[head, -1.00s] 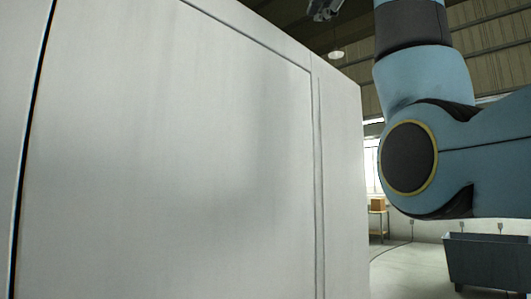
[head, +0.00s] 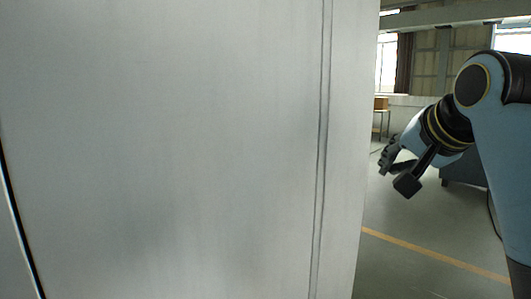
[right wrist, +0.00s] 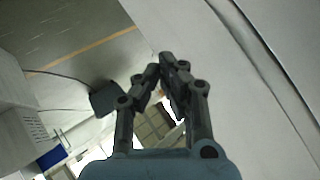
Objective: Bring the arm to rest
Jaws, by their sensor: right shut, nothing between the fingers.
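My right arm reaches in from the right side of the head view, blue with dark joints. Its right gripper (head: 386,162) hangs at the end of the arm, just right of the big pale cabinet's edge. In the right wrist view the dark fingers of the gripper (right wrist: 165,62) meet at their tips with nothing between them. The gripper is shut and empty. My left gripper is not in either view.
A large pale cabinet (head: 180,150) fills most of the head view, and its side lies close to the gripper in the right wrist view (right wrist: 235,70). A grey bin (head: 462,170) stands behind my arm. A table with a brown box (head: 381,103) is farther back. Open floor (head: 420,275) lies right of the cabinet.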

